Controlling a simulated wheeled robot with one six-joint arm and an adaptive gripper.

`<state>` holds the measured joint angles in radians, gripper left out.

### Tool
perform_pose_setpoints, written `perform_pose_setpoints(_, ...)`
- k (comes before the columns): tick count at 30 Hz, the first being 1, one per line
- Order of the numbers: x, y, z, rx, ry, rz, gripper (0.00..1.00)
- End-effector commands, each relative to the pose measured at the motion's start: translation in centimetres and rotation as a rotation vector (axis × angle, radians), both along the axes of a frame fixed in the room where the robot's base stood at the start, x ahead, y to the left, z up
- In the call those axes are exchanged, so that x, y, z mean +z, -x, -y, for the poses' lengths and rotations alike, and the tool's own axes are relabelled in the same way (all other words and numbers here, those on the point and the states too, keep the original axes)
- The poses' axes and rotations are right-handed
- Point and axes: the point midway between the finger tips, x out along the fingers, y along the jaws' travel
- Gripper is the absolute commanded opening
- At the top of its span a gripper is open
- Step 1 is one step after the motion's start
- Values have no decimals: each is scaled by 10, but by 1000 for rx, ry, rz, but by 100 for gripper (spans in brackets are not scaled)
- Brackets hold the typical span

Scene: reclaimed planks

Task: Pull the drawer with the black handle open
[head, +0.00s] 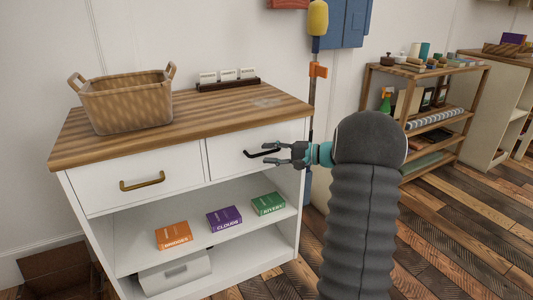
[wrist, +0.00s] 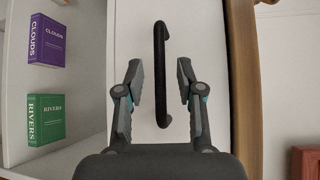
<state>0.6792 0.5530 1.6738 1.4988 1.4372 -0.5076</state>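The drawer with the black handle (head: 232,153) is the right one of two in a white cabinet with a wooden top, and it looks closed. Its black handle (head: 262,153) is a bar on the drawer front. In the wrist view the black handle (wrist: 161,75) runs upright in the picture, between and ahead of the fingers. My gripper (head: 272,154) is at the handle in the head view. In the wrist view my gripper (wrist: 160,82) is open, with a visible gap between each finger and the handle. My arm hides the area right of the cabinet.
The left drawer has a brass handle (head: 142,181). A wicker basket (head: 125,103) and a card rack (head: 228,84) stand on the wooden top (head: 190,125). Orange, purple and green boxes (head: 224,218) sit on the shelf below. A wooden shelf unit (head: 440,75) stands at the right.

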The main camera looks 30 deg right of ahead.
Motion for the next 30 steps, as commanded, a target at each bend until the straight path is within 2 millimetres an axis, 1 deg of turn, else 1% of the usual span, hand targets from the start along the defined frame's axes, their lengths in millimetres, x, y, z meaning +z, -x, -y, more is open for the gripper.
perform_pose_setpoints(1,-1,-4,-5,2,0,0,37)
perform_pose_setpoints(6,-2,-10,-12,1,0,0,37)
perform_pose_setpoints(15,-3,-11,-13,0,0,0,37)
perform_pose_setpoints(17,-3,-11,-13,0,0,0,22)
perform_pose_setpoints(18,-3,-11,-12,0,0,0,12)
perform_pose_setpoints(19,-3,-11,-12,0,0,0,5)
perform_pose_setpoints(20,-3,-11,-12,0,0,0,0)
perform_pose_setpoints(30,-3,-9,-11,-2,0,0,0)
